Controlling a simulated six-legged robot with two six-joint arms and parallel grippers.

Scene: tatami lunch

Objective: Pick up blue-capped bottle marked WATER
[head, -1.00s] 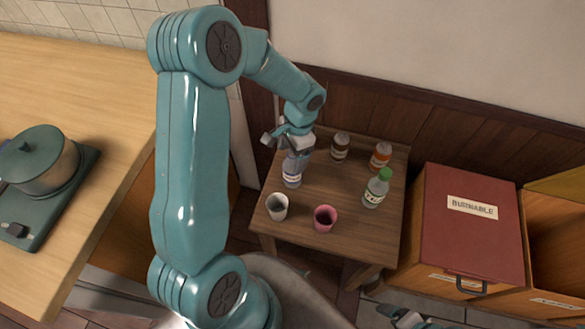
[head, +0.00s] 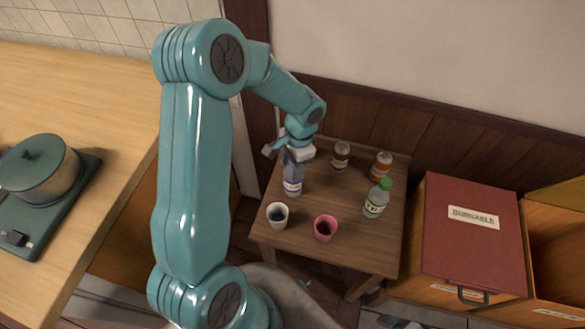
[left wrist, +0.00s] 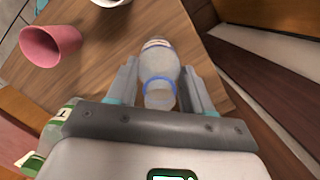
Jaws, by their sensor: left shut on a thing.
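The water bottle (head: 292,187) is clear with a pale label and stands upright at the left of the small wooden table. Its label text is too small to read. My left gripper (head: 289,157) is around its upper part from above and shut on it, hiding the cap in the head view. In the left wrist view the bottle (left wrist: 159,60) sits between the two fingers, with a blue ring at its neck. A small piece at the bottom edge of the head view looks like my right gripper (head: 398,322); its jaws are not clear.
A white cup (head: 277,215) and a pink cup (head: 325,228) stand in front of the bottle. A red-lidded BURNABLE box (head: 474,250) is beside the table (head: 345,250).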

